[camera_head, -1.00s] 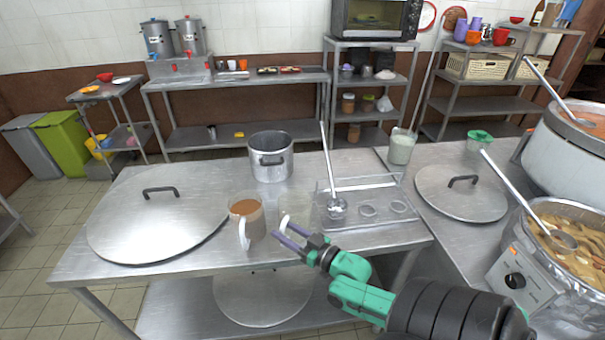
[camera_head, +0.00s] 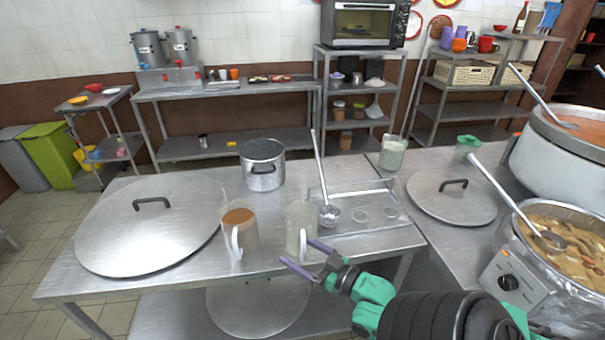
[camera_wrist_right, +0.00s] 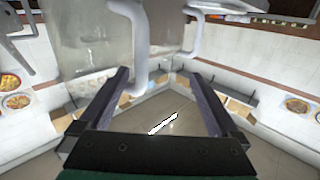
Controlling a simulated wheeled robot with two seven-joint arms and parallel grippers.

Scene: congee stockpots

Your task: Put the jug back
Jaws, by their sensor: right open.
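A clear, empty-looking jug (camera_head: 298,217) with a white handle stands at the front of the steel table in the head view. A second jug (camera_head: 239,228), holding brown liquid and also white-handled, stands to its left. My right gripper (camera_head: 296,251) is open, its two purple fingers at the clear jug's handle, at the table's front edge. In the right wrist view, a white handle (camera_wrist_right: 137,60) hangs between the open fingers (camera_wrist_right: 153,76), closer to the left finger. Clear jug wall (camera_wrist_right: 85,45) fills the upper left there. My left gripper is not in view.
A steel tray (camera_head: 375,226) with a ladle (camera_head: 320,170) and small round holes lies right of the clear jug. A pot (camera_head: 263,170) stands behind. Large lids (camera_head: 150,240) lie left and right (camera_head: 452,205). A glass of pale liquid (camera_head: 392,155) stands near the back right.

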